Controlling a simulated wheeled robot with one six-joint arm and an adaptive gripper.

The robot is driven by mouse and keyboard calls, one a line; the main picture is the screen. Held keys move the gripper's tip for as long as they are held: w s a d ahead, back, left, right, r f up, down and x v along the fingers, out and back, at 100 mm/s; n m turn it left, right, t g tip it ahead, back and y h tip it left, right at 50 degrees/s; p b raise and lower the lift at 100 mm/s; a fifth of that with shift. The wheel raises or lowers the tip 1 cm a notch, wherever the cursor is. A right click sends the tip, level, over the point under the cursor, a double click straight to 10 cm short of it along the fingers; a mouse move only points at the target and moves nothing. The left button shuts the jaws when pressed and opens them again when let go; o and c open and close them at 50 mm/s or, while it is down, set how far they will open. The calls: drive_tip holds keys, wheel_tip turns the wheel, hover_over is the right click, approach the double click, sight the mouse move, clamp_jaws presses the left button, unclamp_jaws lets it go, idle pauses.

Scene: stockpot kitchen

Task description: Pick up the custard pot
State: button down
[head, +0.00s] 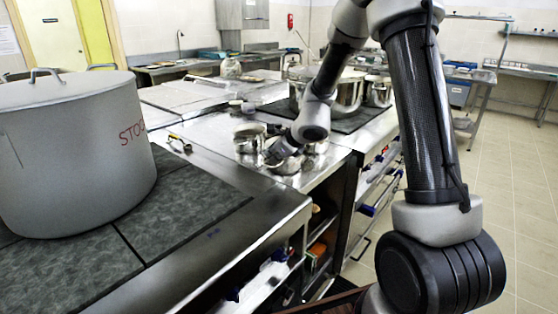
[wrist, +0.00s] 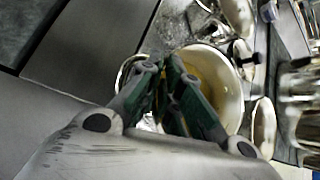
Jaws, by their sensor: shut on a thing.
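The custard pot (wrist: 232,92) is a round pot with a pale inside and something yellow in it, seen from above in the wrist view. In the head view a small metal pot (head: 285,168) sits low under my gripper (head: 277,157) on the steel counter. In the wrist view the fingers of my gripper (wrist: 167,68) are close together at the left side of the pot, shut on its rim or handle; the fingers hide which. The fingers cover part of the pot's left side.
Another small metal pot (head: 248,138) stands close behind and left of my gripper. A big grey stockpot (head: 75,150) stands on the near left hob. Larger shiny pots (head: 348,92) stand farther back right. Open shelves lie below the counter's front edge.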

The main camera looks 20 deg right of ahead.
drive_tip(key=shift+r, duration=0.15)
wheel_tip(320, 180, up, 10)
idle(0.7)
